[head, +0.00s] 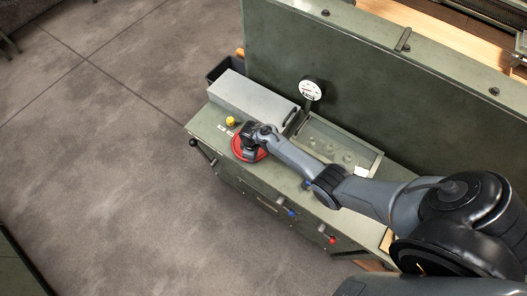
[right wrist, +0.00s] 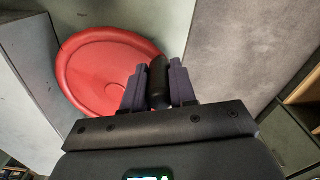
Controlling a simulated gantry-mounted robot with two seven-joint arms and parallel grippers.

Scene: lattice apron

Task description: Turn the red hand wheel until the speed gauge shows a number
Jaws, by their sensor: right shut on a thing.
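The red hand wheel (head: 238,150) sits at the left end of the green cabinet top, partly hidden under my right gripper (head: 250,142). My right gripper (right wrist: 157,85) is shut on that handle, with one finger on each side. The round white speed gauge (head: 311,89) stands behind the cabinet top; its reading is too small to make out. My left gripper is not in view.
A grey box-shaped cover (head: 252,101) and a yellow knob (head: 231,120) are close to the wheel. A tall green panel (head: 360,65) rises behind. Blue and red knobs (head: 332,240) line the front. The floor at left is clear.

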